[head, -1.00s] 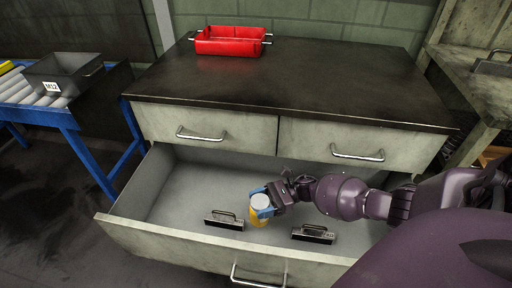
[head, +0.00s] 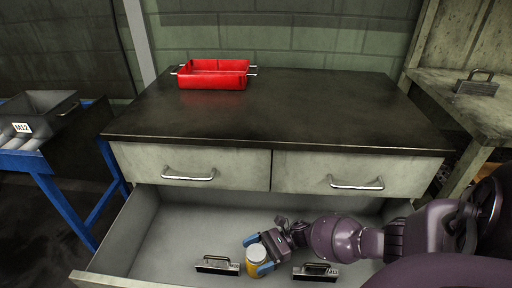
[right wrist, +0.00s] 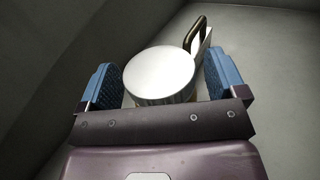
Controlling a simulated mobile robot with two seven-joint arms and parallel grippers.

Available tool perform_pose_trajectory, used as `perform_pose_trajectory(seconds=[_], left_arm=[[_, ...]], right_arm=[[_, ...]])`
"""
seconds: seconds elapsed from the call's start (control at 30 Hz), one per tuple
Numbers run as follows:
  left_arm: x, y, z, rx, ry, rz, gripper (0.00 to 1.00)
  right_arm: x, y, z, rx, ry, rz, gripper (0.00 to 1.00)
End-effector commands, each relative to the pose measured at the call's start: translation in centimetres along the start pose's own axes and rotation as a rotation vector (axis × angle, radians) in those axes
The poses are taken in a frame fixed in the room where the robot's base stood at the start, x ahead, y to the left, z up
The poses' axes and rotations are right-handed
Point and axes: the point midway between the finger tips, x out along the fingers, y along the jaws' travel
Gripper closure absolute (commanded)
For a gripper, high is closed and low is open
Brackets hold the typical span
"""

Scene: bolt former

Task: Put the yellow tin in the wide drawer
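The yellow tin (head: 256,269), with a pale lid, stands upright in the wide drawer (head: 172,238), which is pulled out below the two narrow drawers. It appears to rest on the drawer floor. My right gripper (head: 257,254) reaches into the drawer with its blue fingers on either side of the tin. In the right wrist view the tin's lid (right wrist: 160,74) lies between the fingers, with a visible gap on both sides, so the gripper is open around it. The tin's lower part is hidden there. My left gripper is not in view.
Dark handled blocks stand in the drawer left (head: 217,266) and right (head: 316,272) of the tin. The narrow drawers (head: 190,165) are shut. A red tray (head: 213,81) sits on the dark worktop (head: 270,115). A dark M12 bin (head: 40,112) is at left.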

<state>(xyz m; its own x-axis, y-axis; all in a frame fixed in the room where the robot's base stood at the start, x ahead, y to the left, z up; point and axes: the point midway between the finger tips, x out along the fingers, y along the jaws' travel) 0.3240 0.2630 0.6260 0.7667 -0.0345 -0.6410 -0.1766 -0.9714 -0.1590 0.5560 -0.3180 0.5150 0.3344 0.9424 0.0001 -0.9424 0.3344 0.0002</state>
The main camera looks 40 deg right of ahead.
Motion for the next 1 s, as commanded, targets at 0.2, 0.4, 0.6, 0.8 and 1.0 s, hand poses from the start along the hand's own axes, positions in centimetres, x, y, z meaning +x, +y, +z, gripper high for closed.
perform_pose_trajectory(seconds=[0.2,0.4,0.6,0.8,1.0], left_arm=[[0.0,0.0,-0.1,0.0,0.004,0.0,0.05],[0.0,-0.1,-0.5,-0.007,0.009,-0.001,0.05],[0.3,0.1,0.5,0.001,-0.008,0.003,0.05],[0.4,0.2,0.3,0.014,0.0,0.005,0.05],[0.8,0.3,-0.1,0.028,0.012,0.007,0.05]], right_arm=[[0.0,0.0,0.0,0.0,0.0,0.0,0.1],[-0.3,-0.1,0.5,-0.002,0.0,-0.001,0.1],[-3.8,0.1,0.0,0.005,0.004,-0.002,0.1],[-7.7,0.2,-0.1,0.006,0.005,-0.001,0.1],[-10.6,0.1,0.0,0.005,0.003,0.0,0.1]])
